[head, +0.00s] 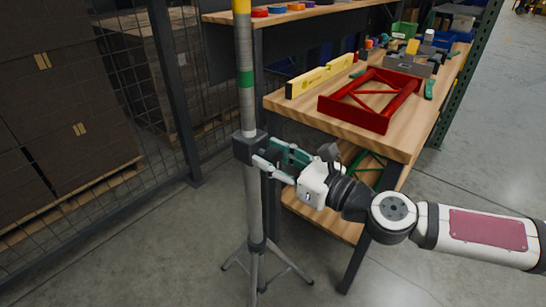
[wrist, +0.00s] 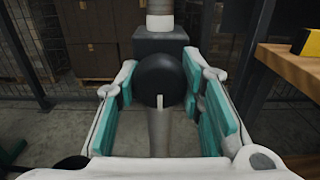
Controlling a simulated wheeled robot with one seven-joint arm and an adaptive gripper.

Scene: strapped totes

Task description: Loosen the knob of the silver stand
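The silver stand (head: 250,205) is upright on a tripod base, with a yellow and a green band on its upper pole. A dark block-shaped collar (head: 245,147) sits around the pole; it also shows in the wrist view (wrist: 160,43). The knob (wrist: 160,80) is round and black with a pale mark at its lower edge, and faces the wrist camera. My gripper (head: 266,157) is open at the collar's right side. In the wrist view its teal finger pads (wrist: 160,100) stand on either side of the knob, with gaps visible. In the head view the fingers hide the knob.
A wooden workbench (head: 290,105) stands right behind my gripper, with a red frame (head: 372,98) and a yellow level (head: 320,76) on it. A mesh fence and stacked brown boxes (head: 62,112) are at left. The floor in front is clear.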

